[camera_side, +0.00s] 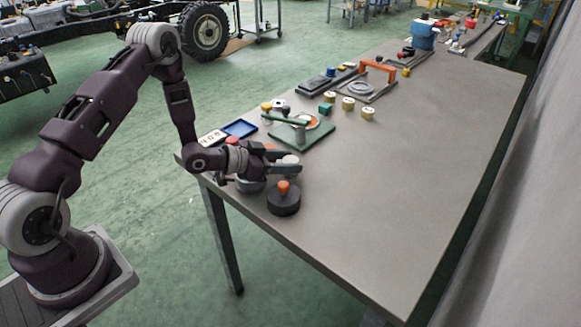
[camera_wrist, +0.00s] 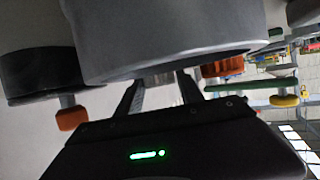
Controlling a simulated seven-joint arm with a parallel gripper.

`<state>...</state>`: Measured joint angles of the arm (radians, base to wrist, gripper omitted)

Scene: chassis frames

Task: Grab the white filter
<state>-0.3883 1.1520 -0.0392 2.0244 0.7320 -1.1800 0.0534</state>
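My gripper (camera_side: 294,164) is low over the near left end of the table, with its two fingers apart. A small pale round piece (camera_side: 291,159), which looks like the white filter, shows at the fingertips, partly hidden by them. In the wrist view, my gripper (camera_wrist: 160,88) has its fingers apart, and a pale ribbed piece (camera_wrist: 163,92) shows between them, mostly hidden by a large cylinder. I see no clear contact between the fingers and it.
A grey round can (camera_side: 250,186) stands under my gripper and seems to be the large cylinder (camera_wrist: 175,40) in the wrist view. A black disc with an orange knob (camera_side: 283,203) stands just in front. A green plate (camera_side: 310,132) and a blue tray (camera_side: 240,128) lie behind. The table's right side is clear.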

